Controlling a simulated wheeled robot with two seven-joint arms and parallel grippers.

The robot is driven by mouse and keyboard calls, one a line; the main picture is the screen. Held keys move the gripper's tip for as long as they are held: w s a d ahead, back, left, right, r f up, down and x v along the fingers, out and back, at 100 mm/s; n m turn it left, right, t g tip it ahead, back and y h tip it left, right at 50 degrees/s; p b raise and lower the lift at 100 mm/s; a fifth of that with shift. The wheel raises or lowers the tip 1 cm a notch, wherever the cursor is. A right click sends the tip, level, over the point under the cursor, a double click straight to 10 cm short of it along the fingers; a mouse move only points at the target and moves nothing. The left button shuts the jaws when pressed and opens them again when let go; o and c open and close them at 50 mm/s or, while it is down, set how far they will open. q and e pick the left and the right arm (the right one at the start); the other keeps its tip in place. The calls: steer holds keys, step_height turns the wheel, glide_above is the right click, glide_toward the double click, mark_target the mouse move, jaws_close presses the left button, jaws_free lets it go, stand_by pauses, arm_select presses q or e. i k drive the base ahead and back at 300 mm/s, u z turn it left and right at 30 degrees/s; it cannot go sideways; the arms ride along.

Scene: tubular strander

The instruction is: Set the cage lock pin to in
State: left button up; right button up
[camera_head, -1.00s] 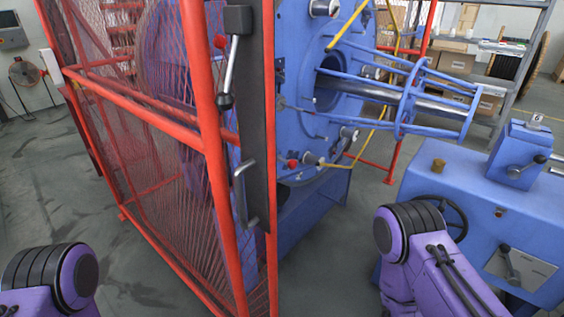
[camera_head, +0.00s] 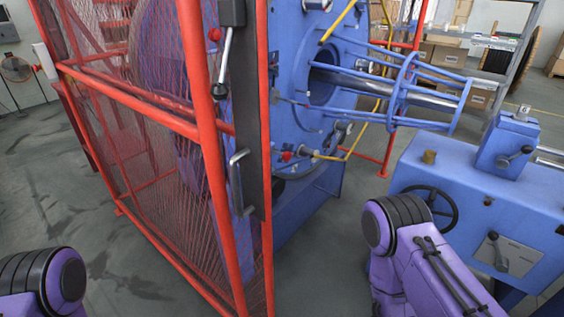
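The blue strander machine (camera_head: 290,100) stands behind a red mesh guard. On its round blue end plate is a small fitting with a red knob (camera_head: 286,155), beside a yellow tube. I cannot tell for sure whether this is the cage lock pin, or whether it is in or out. A lever latch (camera_head: 225,65) with a red knob at its top and a handle (camera_head: 239,183) sit on the guard's dark door post. Only purple links of my two arms show, at the lower left and lower right. Both grippers are out of view.
The red mesh guard (camera_head: 130,105) blocks the left and centre. A blue control cabinet (camera_head: 455,185) with a black handwheel (camera_head: 428,206) stands at the right. Grey floor (camera_head: 325,240) is open between guard and cabinet. Shelves with boxes stand behind.

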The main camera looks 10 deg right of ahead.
mark_target(287, 156)
steer(key=z, duration=0.05)
steer(key=k, duration=1.15)
steer(key=z, duration=0.55)
steer(key=i, duration=1.6)
steer(key=u, duration=0.45)
